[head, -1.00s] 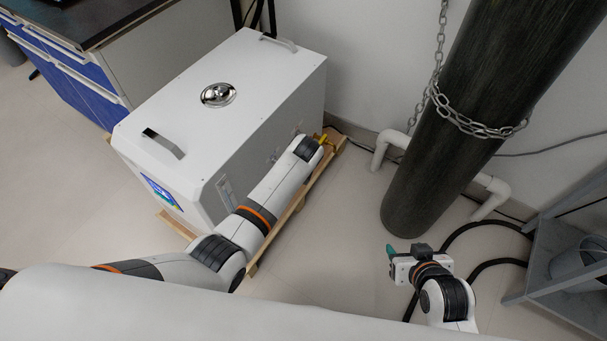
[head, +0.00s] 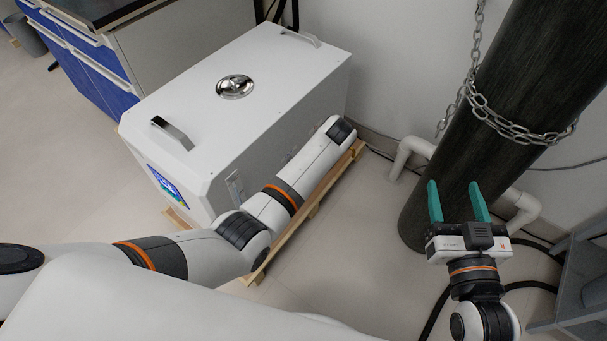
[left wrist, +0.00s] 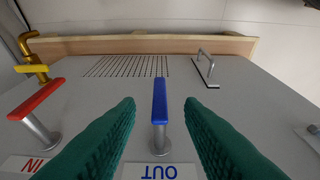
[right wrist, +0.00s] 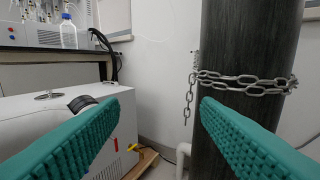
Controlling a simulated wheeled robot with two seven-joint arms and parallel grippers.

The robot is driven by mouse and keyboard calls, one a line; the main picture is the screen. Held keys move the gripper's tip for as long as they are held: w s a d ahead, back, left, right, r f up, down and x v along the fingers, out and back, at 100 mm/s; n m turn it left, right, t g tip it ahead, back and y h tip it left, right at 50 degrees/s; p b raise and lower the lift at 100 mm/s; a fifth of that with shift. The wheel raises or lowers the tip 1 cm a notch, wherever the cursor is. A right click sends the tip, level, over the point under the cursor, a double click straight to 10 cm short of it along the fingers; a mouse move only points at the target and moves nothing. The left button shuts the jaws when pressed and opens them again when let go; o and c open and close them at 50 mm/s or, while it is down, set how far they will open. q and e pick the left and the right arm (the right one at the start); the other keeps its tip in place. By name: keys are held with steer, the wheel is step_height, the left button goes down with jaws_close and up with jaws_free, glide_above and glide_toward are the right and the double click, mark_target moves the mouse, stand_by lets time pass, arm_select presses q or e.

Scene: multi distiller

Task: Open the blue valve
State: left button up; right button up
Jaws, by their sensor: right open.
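The blue valve (left wrist: 160,101) is a blue bar handle on a metal stem, above an upside-down "OUT" label, in the left wrist view. It stands on the side panel of the white distiller box (head: 225,110). My left gripper (left wrist: 160,108) is open, with one green finger on each side of the blue handle and gaps between. In the head view the left gripper is hidden behind my left arm's end. My right gripper (head: 458,190) is open and empty in front of the dark cylinder; its fingers also show in the right wrist view (right wrist: 160,108).
A red valve (left wrist: 36,100) with an "IN" label stands left of the blue one, near a yellow valve (left wrist: 32,68). A metal handle (left wrist: 207,68) is on the panel too. The chained dark cylinder (head: 500,110) and white pipes (head: 408,155) stand at the right.

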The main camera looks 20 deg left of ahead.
arm_select(q)
steer(key=b+x, duration=0.2)
steer(key=x, duration=0.2)
steer(key=shift+w+a+f, duration=0.1)
steer(key=shift+a+f, duration=0.05)
steer(key=shift+f, duration=0.2)
steer(key=shift+a+f, duration=0.1)
steer(key=shift+f, duration=0.05)
arm_select(e)
step_height(320, 180, up, 9)
steer(key=s+t+y, duration=0.2)
steer(key=t, duration=0.5)
steer(key=shift+s+a+y, duration=0.3)
steer(key=shift+s+a, duration=0.05)
steer(key=shift+a, duration=0.05)
arm_select(q)
jaws_close()
